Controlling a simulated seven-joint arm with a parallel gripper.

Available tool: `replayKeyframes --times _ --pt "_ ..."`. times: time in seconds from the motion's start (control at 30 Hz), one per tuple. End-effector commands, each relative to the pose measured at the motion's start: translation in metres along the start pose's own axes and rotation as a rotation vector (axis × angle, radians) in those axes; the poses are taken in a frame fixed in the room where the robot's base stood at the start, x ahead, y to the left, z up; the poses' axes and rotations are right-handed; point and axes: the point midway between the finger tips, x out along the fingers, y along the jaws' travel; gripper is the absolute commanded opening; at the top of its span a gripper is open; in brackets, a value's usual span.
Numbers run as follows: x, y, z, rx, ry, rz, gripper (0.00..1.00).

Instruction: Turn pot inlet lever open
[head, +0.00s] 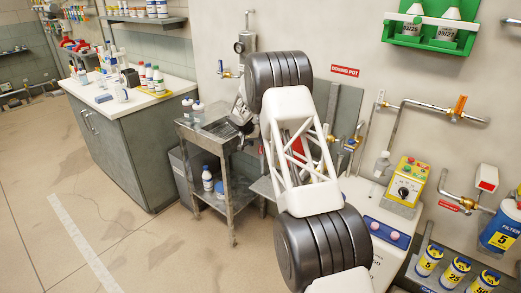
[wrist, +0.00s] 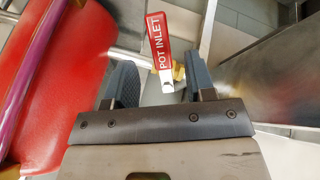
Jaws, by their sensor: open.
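In the wrist view, the pot inlet lever (wrist: 159,40) is a red handle with white "POT INLET" lettering and a pale end. It appears in the gap between the two dark fingers of my gripper (wrist: 158,62), with space on both sides. My gripper is open and holds nothing. A brass valve part (wrist: 179,73) shows beside the lever, partly behind the right finger. I cannot tell how deep the lever reaches between the fingers. In the head view my arm hides the pot inlet lever, and my gripper cannot be made out clearly.
A large red rounded body (wrist: 62,85) fills the left of the wrist view, with a purple tube across it. A metal surface (wrist: 270,70) is at right. In the head view, a grey cart (head: 232,190) stands left of my arm and a yellow control box (head: 408,184) right.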

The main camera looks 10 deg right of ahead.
Motion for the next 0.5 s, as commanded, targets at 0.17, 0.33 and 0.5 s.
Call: replayKeyframes --times 0.17,0.33,0.5 --pt "0.021 0.000 0.001 0.000 -0.001 0.001 0.50" --pt "0.038 0.001 0.000 0.001 -0.001 0.001 0.50" --pt "0.051 0.001 0.000 0.001 -0.001 0.000 0.50"
